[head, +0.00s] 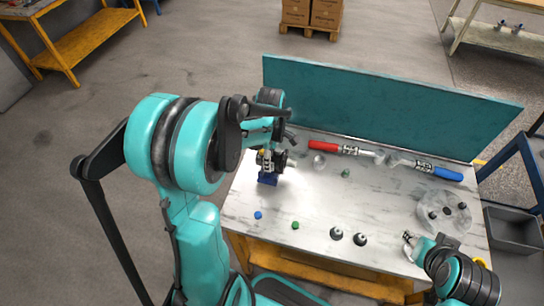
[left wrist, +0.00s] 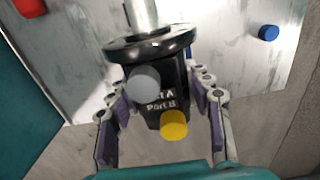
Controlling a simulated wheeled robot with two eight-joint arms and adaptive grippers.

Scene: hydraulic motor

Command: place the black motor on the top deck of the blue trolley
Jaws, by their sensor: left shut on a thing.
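The black motor (head: 279,160) is at the far left of the table in the head view, partly hidden by my left gripper (head: 268,152). In the left wrist view the motor (left wrist: 172,85) shows a round flange, a metal shaft, a grey cap, a yellow cap and a "Port B" label. My left gripper (left wrist: 163,112) has its fingers on both sides of the motor body and is shut on it. The blue trolley (head: 530,165) stands at the right edge, only partly in view. My right gripper (head: 408,240) is over the table's front right; its opening is unclear.
A red-handled tool (head: 325,147) and a blue-handled tool (head: 447,174) lie near the teal back panel (head: 390,105). Small caps and fittings lie in front. A clear round dish (head: 457,222) and grey bin (head: 515,230) are right.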

